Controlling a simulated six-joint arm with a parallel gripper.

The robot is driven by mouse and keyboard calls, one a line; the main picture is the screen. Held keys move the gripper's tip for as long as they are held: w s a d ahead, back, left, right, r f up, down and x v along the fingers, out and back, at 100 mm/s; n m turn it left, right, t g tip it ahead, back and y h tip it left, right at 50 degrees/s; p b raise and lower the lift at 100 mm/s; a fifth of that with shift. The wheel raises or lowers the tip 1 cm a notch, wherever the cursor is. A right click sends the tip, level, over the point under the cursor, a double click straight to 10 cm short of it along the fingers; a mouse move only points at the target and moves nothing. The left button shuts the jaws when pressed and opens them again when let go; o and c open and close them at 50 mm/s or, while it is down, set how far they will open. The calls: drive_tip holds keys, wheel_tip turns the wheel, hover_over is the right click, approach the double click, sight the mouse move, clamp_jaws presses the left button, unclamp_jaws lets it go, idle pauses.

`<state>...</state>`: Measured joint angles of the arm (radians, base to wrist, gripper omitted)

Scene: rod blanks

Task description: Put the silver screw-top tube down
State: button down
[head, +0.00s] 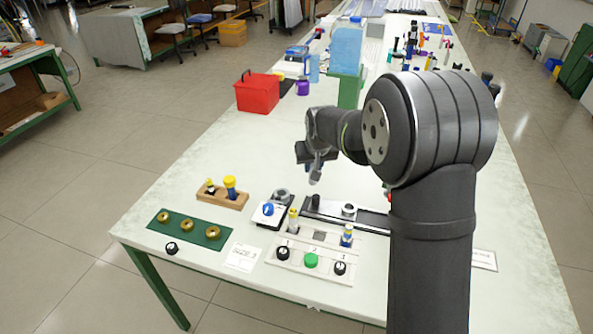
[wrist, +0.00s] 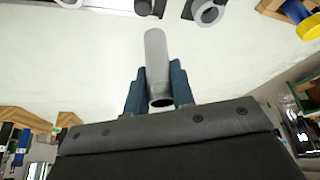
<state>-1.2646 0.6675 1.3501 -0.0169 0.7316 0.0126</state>
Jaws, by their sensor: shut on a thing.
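My gripper (head: 314,157) hangs over the table left of my arm's column in the head view. The silver screw-top tube (head: 315,178) shows below its fingers, above the table. In the wrist view my gripper (wrist: 158,92) has its blue fingers shut on the silver tube (wrist: 156,55) from both sides. The tube's near end is open and dark. Its far end points away from the wrist camera, toward the pale tabletop. I see no contact between the tube and the table.
A dark rail (head: 345,214) with a grey ring lies in front. A white panel with knobs (head: 311,261), a wooden block with yellow-capped pieces (head: 222,197) and a green plate with brass rings (head: 190,230) stand nearer. A red box (head: 257,92) stands behind. Table left of my gripper is bare.

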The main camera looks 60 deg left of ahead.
drive_tip(key=s+d+m, duration=0.2)
drive_tip(key=s+d, duration=0.2)
drive_tip(key=d, duration=0.7)
drive_tip(key=shift+t, duration=0.3)
drive_tip(key=shift+s+d+f, duration=0.1)
drive_tip(key=shift+d+f, duration=0.1)
drive_tip(key=shift+f, duration=2.35)
drive_tip(key=shift+d+f, duration=0.2)
drive_tip(key=shift+f, duration=2.35)
drive_tip(key=shift+f, duration=0.1)
drive_tip(key=c, duration=1.6)
unclamp_jaws()
drive_tip(key=o, duration=0.4)
drive_tip(key=v, duration=1.2)
drive_tip(key=shift+a, duration=0.2)
